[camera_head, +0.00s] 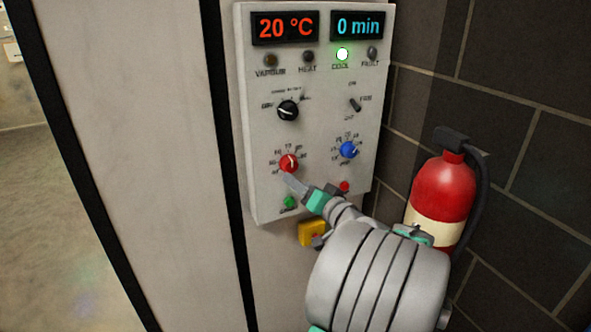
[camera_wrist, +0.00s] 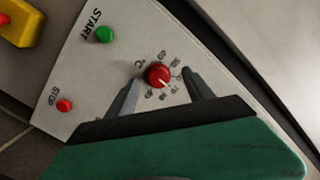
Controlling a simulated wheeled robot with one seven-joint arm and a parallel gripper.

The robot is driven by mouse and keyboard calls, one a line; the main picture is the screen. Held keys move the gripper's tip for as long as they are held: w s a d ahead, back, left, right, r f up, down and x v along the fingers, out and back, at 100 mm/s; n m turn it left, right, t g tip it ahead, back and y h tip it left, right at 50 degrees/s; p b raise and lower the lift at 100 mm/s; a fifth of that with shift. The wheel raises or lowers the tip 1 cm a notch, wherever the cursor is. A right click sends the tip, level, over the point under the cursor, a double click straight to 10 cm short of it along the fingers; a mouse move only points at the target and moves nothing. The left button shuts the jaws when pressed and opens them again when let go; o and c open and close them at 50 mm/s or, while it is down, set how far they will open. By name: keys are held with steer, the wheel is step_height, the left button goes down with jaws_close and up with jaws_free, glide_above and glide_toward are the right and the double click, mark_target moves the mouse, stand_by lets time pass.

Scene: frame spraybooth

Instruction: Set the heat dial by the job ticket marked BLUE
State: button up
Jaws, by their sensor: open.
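The red heat dial (camera_head: 289,163) sits low on the left of the pale control panel (camera_head: 262,200), with a ring of numbers around it. In the wrist view the red dial (camera_wrist: 158,76) lies between and just beyond the fingers, its white pointer line visible. My gripper (camera_wrist: 164,88) is open, with one finger on each side of the dial and no visible grip on it. In the head view my gripper (camera_head: 291,181) reaches the dial from below right. The red display (camera_head: 285,28) reads 20 °C. No ticket marked BLUE is readable in these views.
A blue dial (camera_head: 348,150), a black selector knob (camera_head: 288,110) and a small toggle (camera_head: 354,104) are on the panel. The green START button (camera_wrist: 104,35) and red STOP button (camera_wrist: 64,105) are nearby. The COOL lamp (camera_head: 342,55) is lit. A fire extinguisher (camera_head: 442,190) stands right.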

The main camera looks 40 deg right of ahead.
mark_target(293, 167)
steer(key=shift+m+h, duration=0.3)
steer(key=w+d, duration=0.1)
steer(key=w, duration=0.1)
steer(key=w+d+p, duration=0.1)
steer(key=w, duration=0.1)
steer(key=w+d+r+p, duration=0.1)
steer(key=w, duration=0.1)
steer(key=shift+w+d, duration=0.1)
steer(key=shift+w, duration=0.1)
jaws_close()
